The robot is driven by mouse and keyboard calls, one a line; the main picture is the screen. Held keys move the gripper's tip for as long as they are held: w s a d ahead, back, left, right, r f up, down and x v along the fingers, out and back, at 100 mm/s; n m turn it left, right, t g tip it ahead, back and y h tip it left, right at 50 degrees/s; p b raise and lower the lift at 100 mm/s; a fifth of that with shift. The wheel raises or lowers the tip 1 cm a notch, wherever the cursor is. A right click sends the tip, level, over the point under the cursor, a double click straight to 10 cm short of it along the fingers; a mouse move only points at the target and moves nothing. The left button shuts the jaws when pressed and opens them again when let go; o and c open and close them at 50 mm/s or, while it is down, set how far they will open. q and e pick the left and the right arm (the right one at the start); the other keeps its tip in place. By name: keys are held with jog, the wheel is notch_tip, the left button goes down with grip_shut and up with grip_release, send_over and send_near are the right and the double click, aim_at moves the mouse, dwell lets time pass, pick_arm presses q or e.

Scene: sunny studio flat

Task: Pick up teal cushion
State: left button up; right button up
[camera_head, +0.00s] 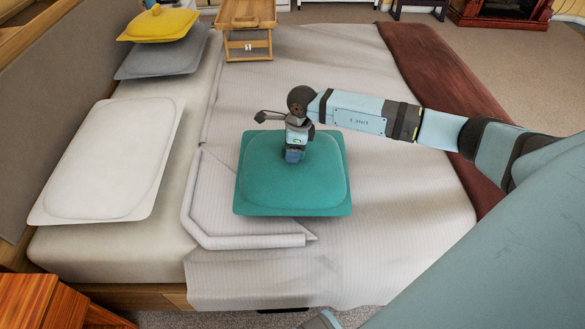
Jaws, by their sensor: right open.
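The teal cushion (277,188) lies flat on the light bedcover, near the middle of the bed. My right arm reaches in from the right, and my right gripper (294,157) points down over the cushion's upper middle. The gripper's lower end covers a small part of the cushion. Its fingertips are small here, and I cannot tell whether they touch the fabric. Nothing shows lifted; the cushion looks flat on the bed. My left gripper is not in view.
A white pillow (112,158) lies to the left. A grey cushion (165,62) and a yellow cushion (160,24) are stacked at the far left. A wooden bed tray (248,42) stands at the back. A dark red throw (432,72) lies along the right. Bare bedcover surrounds the teal cushion.

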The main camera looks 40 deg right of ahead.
jog(key=shift+r, duration=0.15)
grip_shut()
